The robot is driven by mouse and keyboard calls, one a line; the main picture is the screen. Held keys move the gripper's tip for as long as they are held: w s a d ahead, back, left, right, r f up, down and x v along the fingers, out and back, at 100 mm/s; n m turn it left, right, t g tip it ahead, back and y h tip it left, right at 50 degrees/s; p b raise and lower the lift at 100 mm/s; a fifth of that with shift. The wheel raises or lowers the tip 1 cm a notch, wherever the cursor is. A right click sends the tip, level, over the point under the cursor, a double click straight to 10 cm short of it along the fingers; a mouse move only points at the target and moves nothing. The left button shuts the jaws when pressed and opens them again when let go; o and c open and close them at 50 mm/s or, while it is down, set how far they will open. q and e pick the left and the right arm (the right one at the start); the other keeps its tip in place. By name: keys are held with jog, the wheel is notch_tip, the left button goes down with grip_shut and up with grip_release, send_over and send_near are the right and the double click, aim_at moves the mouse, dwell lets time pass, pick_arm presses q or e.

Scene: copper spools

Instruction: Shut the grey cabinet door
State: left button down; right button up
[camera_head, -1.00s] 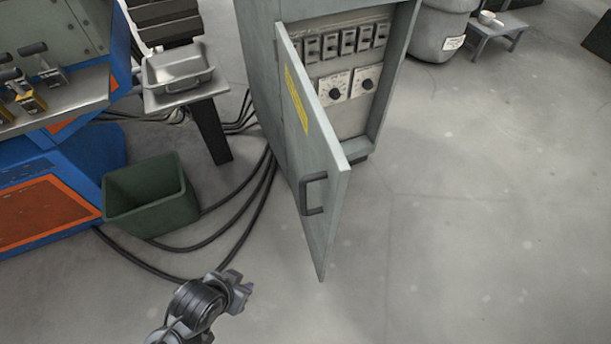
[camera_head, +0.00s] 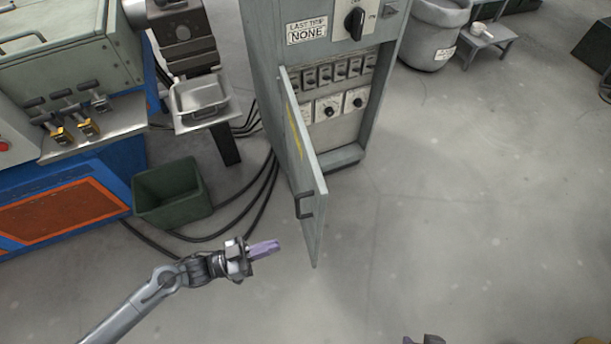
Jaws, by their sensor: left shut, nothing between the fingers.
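The grey cabinet (camera_head: 262,75) stands upright at the top centre. Its door (camera_head: 305,165) is hinged on the left and stands wide open, its free edge toward me. A dark bar handle (camera_head: 304,206) and a yellow label show on the door's left-facing outer side. Switches and dials show inside the cabinet. My left gripper (camera_head: 264,249) is shut and empty, its pale purple fingers pointing right. In the picture it is to the left of and below the handle, apart from the door.
A green bin (camera_head: 172,194) stands left of the door, with black cables (camera_head: 262,200) on the floor between. A blue and orange machine (camera_head: 75,200) and a metal tray (camera_head: 200,100) are at left. A grey drum (camera_head: 432,38) stands behind right. Floor right of the door is clear.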

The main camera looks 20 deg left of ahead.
pick_arm(q)
jog(key=a+r+m+g+p, duration=0.1)
jog(key=a+r+p, duration=0.3)
jog(key=r+p, duration=0.15)
jog(key=m+p, duration=0.1)
jog(key=p, duration=0.3)
send_near(316, 192)
jog(key=b+x, duration=0.2)
jog(key=x, duration=0.3)
jog(key=shift+w+f+b, duration=0.1)
jog(key=shift+w+b, duration=0.05)
jog(key=shift+b, duration=0.2)
jog(key=shift+x, duration=0.75)
pick_arm(e)
notch_tip(316, 192, up, 9)
jog(key=shift+s+d, duration=0.2)
pick_arm(q)
jog(key=shift+d, duration=0.1)
pick_arm(e)
jog(key=shift+a+r, duration=0.1)
